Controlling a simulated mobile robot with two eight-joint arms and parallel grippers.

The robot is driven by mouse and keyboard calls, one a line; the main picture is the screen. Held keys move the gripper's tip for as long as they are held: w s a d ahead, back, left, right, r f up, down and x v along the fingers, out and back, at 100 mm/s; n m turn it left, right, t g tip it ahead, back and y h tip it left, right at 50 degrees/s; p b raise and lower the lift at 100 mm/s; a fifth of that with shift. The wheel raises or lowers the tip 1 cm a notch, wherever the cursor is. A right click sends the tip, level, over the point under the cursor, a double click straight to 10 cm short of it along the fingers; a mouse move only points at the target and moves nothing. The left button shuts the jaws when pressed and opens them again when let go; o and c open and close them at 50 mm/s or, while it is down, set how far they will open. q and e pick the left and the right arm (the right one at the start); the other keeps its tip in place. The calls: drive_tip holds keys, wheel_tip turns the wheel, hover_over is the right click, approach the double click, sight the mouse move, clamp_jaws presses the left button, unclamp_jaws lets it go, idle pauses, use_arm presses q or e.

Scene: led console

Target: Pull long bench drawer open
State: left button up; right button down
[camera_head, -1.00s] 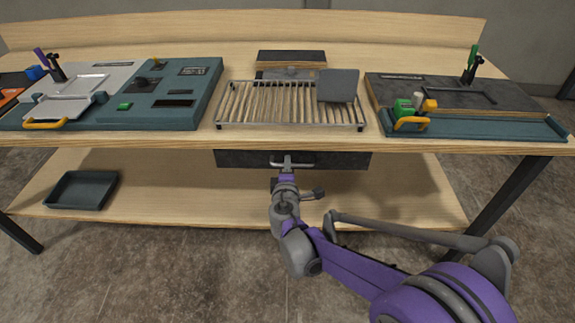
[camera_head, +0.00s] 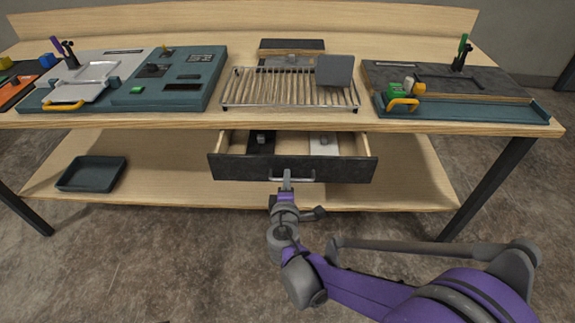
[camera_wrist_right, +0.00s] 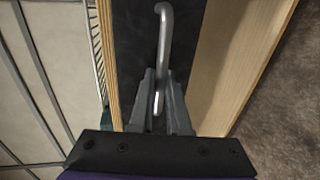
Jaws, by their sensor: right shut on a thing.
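The long bench drawer (camera_head: 235,168) hangs under the middle of the workbench and is pulled partly out, with its inside showing. Its front is dark with a silver bar handle (camera_head: 306,178). Inside lie a dark item (camera_head: 261,143) on the left and a pale item (camera_head: 324,144) on the right. My right gripper (camera_head: 287,178) is shut on the handle near its left part. In the right wrist view the fingers (camera_wrist_right: 160,105) close around the grey handle (camera_wrist_right: 165,40) in front of the dark drawer front. My left gripper is not in view.
The bench top (camera_head: 300,119) holds a slatted rack (camera_head: 285,88) above the drawer, a teal console (camera_head: 175,80) to the left and a teal tray (camera_head: 470,110) to the right. A lower shelf (camera_head: 180,185) carries a dark tray (camera_head: 92,174). Floor in front is open.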

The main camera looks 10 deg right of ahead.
drive_tip(key=f+v, duration=0.1)
drive_tip(key=v, duration=0.7)
drive_tip(key=f+v, duration=0.2)
drive_tip(key=v, duration=0.7)
drive_tip(key=shift+s+a+f+p, duration=0.15)
drive_tip(key=shift+s+f+p, duration=0.15)
drive_tip(key=shift+s+p, duration=0.15)
drive_tip(key=c, duration=1.2)
unclamp_jaws()
drive_tip(key=shift+o, duration=0.2)
drive_tip(key=shift+s, duration=0.1)
drive_tip(key=p+v, duration=0.1)
drive_tip(key=v, duration=0.9)
drive_tip(key=shift+s+a, duration=0.2)
drive_tip(key=shift+s, duration=0.1)
drive_tip(key=shift+r, duration=0.1)
